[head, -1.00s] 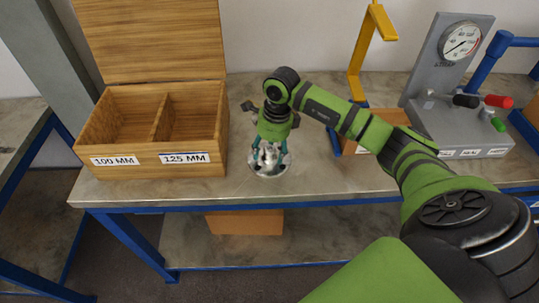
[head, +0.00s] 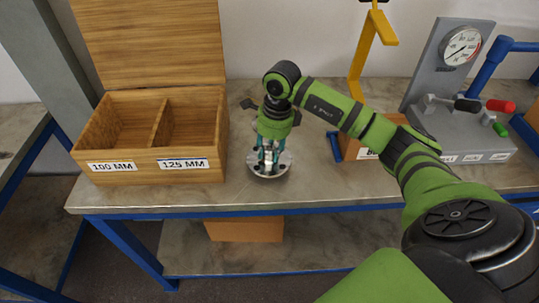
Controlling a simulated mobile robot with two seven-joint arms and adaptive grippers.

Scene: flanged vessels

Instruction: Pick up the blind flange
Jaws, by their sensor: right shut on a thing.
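The blind flange (head: 282,168) is a round silver metal disc at the front of the bench, right of the wooden box. My right gripper (head: 268,160) points straight down over its middle, with teal fingers shut on its raised centre part. The gripper and wrist hide much of the flange's middle. I cannot tell whether the flange touches the bench top. My left gripper is not in view.
An open wooden box (head: 190,165) with two compartments, labelled 100 MM and 125 MM, stands at left. A yellow post (head: 357,75), a small wooden bin (head: 352,148) and a grey gauge stand (head: 455,120) are at right. The bench's front edge (head: 330,206) is close.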

